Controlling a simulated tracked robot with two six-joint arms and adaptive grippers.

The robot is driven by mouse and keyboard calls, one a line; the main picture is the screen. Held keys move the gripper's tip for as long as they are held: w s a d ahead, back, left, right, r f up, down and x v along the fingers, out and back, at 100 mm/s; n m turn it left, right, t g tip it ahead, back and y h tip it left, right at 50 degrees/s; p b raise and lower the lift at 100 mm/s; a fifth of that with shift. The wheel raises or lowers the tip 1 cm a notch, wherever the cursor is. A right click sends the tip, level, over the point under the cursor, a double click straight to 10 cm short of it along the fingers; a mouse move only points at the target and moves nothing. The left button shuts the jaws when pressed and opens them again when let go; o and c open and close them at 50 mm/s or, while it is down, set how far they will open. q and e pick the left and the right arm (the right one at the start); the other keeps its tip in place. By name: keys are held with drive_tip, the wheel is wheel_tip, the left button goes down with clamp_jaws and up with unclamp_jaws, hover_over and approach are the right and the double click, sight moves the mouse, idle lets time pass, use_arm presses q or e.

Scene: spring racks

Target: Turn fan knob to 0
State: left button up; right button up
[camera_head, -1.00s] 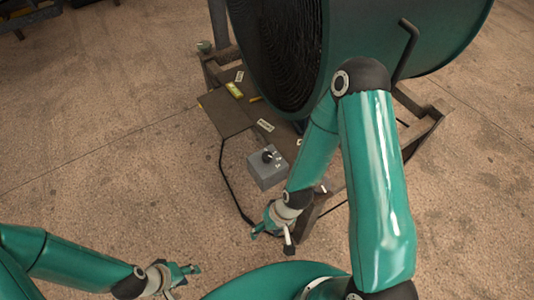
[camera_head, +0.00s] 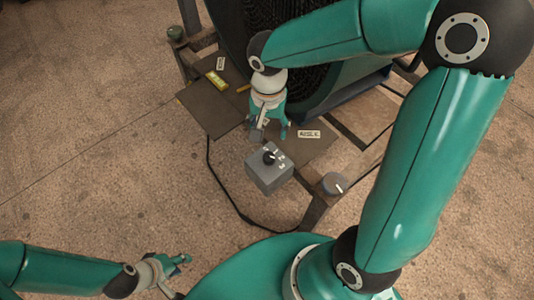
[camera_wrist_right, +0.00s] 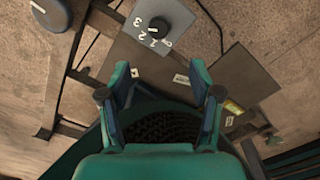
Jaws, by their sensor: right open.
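A black fan knob (camera_head: 269,157) sits on top of a small grey box (camera_head: 268,180) with white numbers beside it. In the right wrist view the knob (camera_wrist_right: 158,27) and the numbers 0, 1, 2 and 3 show at the top; I cannot tell clearly which number it points to. My right gripper (camera_head: 270,132) is open and empty, just beyond the box in the head view. In the wrist view its spread fingers (camera_wrist_right: 161,78) stand below the knob, apart from it. My left gripper (camera_head: 179,273) looks open and empty, low at the left, far from the box.
A large drum fan (camera_head: 375,72) stands on a wooden frame behind my right arm. A dark board (camera_head: 213,112) with labels and a yellow item (camera_head: 216,79) lies beside it. A round grey dial (camera_head: 335,184) with a white mark is right of the box. A black cable runs left of the box.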

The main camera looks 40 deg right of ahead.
sight(269, 156)
wheel_tip(269, 156, down, 14)
drive_tip(key=shift+s+d+b, duration=0.1)
drive_tip(key=shift+b, duration=0.8)
drive_tip(key=c, duration=1)
drive_tip(key=shift+a, duration=0.25)
drive_tip(key=shift+c, duration=0.7)
drive_tip(key=shift+d, duration=0.2)
